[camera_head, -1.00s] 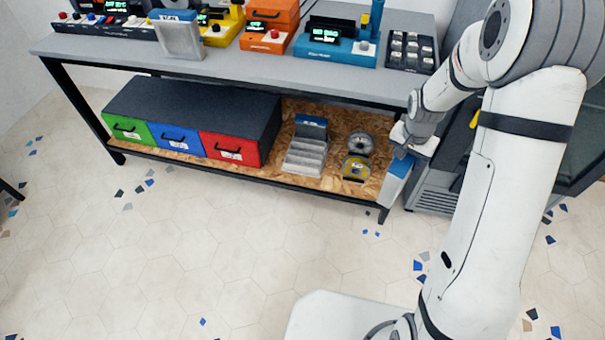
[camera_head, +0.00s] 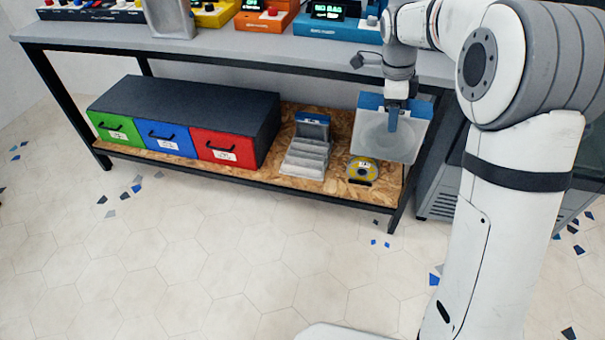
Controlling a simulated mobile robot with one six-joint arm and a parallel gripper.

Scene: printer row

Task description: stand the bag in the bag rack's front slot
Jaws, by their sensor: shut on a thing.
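The bag (camera_head: 372,138) is a flat, translucent grey pouch with a blue top band. It hangs upright in front of the lower shelf's right end, facing the camera. My gripper (camera_head: 394,112) is shut on its top edge from above. The bag rack (camera_head: 304,160) is a grey stepped holder with several slots on the lower shelf, to the left of the bag. Another blue-topped bag (camera_head: 312,120) stands in its back slot. The front slot looks empty. The held bag is apart from the rack.
Red (camera_head: 226,146), blue and green drawers stand left of the rack. The tabletop (camera_head: 270,45) lies above the shelf. A table leg (camera_head: 402,200) is at the right.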

